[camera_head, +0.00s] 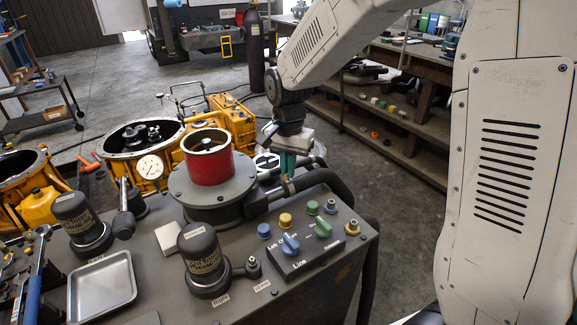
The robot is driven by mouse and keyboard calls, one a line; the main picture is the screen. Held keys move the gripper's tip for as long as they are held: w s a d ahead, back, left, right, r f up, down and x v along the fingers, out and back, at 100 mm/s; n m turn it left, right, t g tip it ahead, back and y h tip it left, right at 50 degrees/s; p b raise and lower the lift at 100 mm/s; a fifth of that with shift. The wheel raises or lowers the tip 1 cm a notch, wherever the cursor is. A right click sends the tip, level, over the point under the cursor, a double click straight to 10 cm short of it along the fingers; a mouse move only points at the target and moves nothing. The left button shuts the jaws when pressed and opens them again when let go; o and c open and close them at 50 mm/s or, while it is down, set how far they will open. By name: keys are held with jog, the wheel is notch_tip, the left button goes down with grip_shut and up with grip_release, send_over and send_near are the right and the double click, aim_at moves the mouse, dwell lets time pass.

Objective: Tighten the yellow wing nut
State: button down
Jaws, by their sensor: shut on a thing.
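My gripper (287,172) is at the back right of the grey bench, pointing down with its teal fingers close together. It is shut on the yellow wing nut (288,187), a small brass-yellow piece at the fingertips beside the dark hoses. The fingers hide most of the nut, so its wings and its thread cannot be made out. The nut sits at the end of the fitting to the right of the round grey housing (183,190) that carries the red cylinder (208,165).
Dark hoses (318,180) curve close by on the right. In front are blue, yellow and green knobs and a switch box (305,257) labelled Line. Yellow transmission housings (143,165) stand behind.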

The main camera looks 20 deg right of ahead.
jog(key=m, duration=0.6)
jog(key=shift+m, duration=0.4)
dwell(0.4)
jog(key=c, duration=1.6)
grip_release()
jog(key=shift+r, duration=0.1)
notch_tip(320, 180, up, 8)
jog(key=shift+f, duration=0.15)
